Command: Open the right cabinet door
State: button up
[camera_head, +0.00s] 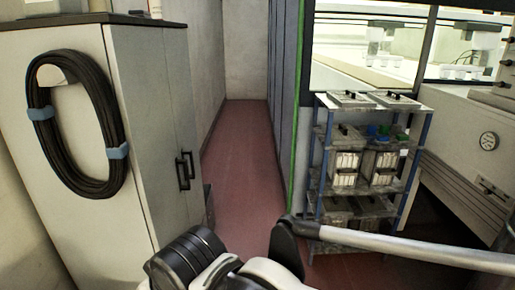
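A tall grey cabinet (62,200) stands at the left, its front facing the corridor and seen at a steep angle. Its right door (182,90) is the farther of two narrow doors and looks shut. The right door's dark vertical handle (190,165) is close beside the left door's handle (181,174), at about mid-height. Parts of my arm cross the bottom of the view, right of the cabinet and apart from its handles. No gripper fingers show, so my gripper's state is hidden.
A coiled black cable (75,125) hangs on the cabinet's near side. A red-floored corridor (240,150) runs clear ahead to a pale wall.

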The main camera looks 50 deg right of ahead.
aim_at(175, 40)
jog(key=z, duration=1.05)
jog(key=i+l, duration=0.25)
jog(key=i, duration=0.15)
jog(key=i+l, duration=0.2)
jog(key=i, duration=0.15)
jog(key=i+l+z, duration=0.1)
jog(key=i+l, duration=0.15)
jog(key=i, duration=0.15)
